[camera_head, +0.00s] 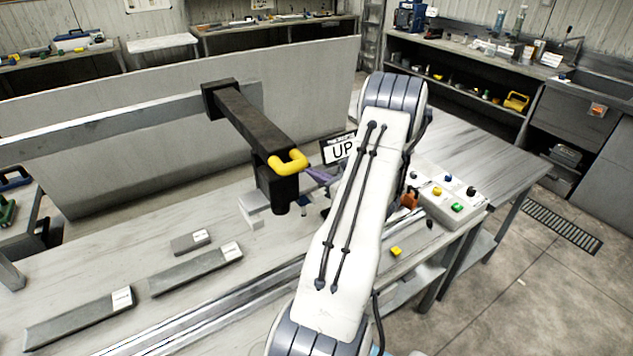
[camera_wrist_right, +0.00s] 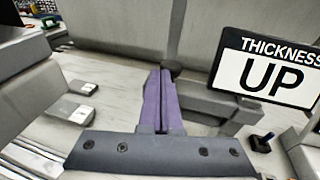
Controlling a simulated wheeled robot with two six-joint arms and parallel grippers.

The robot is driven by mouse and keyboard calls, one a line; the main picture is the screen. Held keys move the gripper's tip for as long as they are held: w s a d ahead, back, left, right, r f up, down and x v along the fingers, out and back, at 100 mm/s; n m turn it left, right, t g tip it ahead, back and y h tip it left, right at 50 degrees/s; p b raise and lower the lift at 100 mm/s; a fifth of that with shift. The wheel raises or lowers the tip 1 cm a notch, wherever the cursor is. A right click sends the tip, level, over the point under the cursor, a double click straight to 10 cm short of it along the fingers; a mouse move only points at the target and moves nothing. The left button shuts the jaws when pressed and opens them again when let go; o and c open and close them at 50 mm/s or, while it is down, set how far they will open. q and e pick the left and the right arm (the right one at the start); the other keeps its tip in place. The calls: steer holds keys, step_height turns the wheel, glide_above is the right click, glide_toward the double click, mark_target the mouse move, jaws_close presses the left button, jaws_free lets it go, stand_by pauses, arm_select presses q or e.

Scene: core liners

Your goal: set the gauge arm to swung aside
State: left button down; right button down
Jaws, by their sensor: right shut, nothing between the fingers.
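The gauge arm (camera_head: 245,122) is a long black bar reaching from a grey rail out over the bench toward me. A yellow U-shaped handle (camera_head: 291,162) sits near its front end, above a dark block (camera_head: 277,188). My right gripper (camera_head: 316,175) has purple fingers just right of this end. I cannot tell whether they touch it. In the right wrist view the fingers (camera_wrist_right: 160,75) are together and empty. My white right arm hides part of the bench. My left gripper is not in view.
A sign (camera_head: 342,150) reading "UP" stands behind my right arm; the right wrist view shows "THICKNESS UP" (camera_wrist_right: 270,68). A button box (camera_head: 449,201) is at the right. Grey labelled bars (camera_head: 195,270) lie on the bench (camera_head: 60,270). A tall grey panel (camera_head: 130,165) stands behind.

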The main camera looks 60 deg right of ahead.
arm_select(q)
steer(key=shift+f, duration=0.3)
arm_select(e)
steer(key=shift+w, duration=0.4)
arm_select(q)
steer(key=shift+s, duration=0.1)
arm_select(e)
steer(key=shift+w+r, duration=0.1)
steer(key=shift+r, duration=0.1)
